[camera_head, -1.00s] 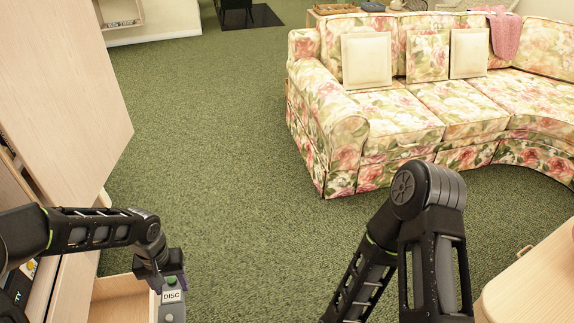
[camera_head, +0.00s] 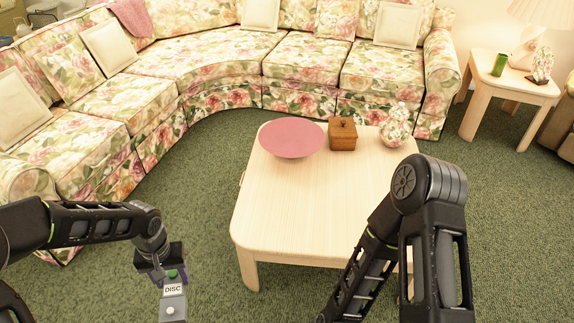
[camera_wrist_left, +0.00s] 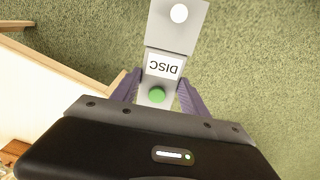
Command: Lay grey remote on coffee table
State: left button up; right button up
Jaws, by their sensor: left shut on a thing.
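The grey remote (camera_head: 173,301) has a white label reading DISC, a green button and a pale round button. My left gripper (camera_head: 173,277) is shut on its green-button end and holds it in the air over the carpet, left of the coffee table. In the left wrist view the remote (camera_wrist_left: 172,35) sticks out from between the purple fingers of the gripper (camera_wrist_left: 158,92). The pale wood coffee table (camera_head: 270,205) stands right of the left gripper. My right arm reaches in front of the table's right part, and its gripper is out of view.
On the table's far half are a pink round plate or bowl (camera_head: 292,139), a brown wooden box (camera_head: 342,134) and a floral jar (camera_head: 395,127). The table's near left part is bare. A floral sofa (camera_head: 215,62) curves behind it. A side table (camera_head: 507,84) stands at the right.

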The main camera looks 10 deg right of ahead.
aim_at(338, 214)
jog(key=i+l+z, duration=0.2)
jog(key=l, duration=0.35)
jog(key=i+l+z, duration=0.2)
jog(key=l, duration=0.3)
jog(key=i+l+z, duration=0.2)
jog(key=i+l, duration=0.15)
jog(key=i+l+z, duration=0.2)
jog(key=l, duration=0.35)
jog(key=i+l, duration=0.35)
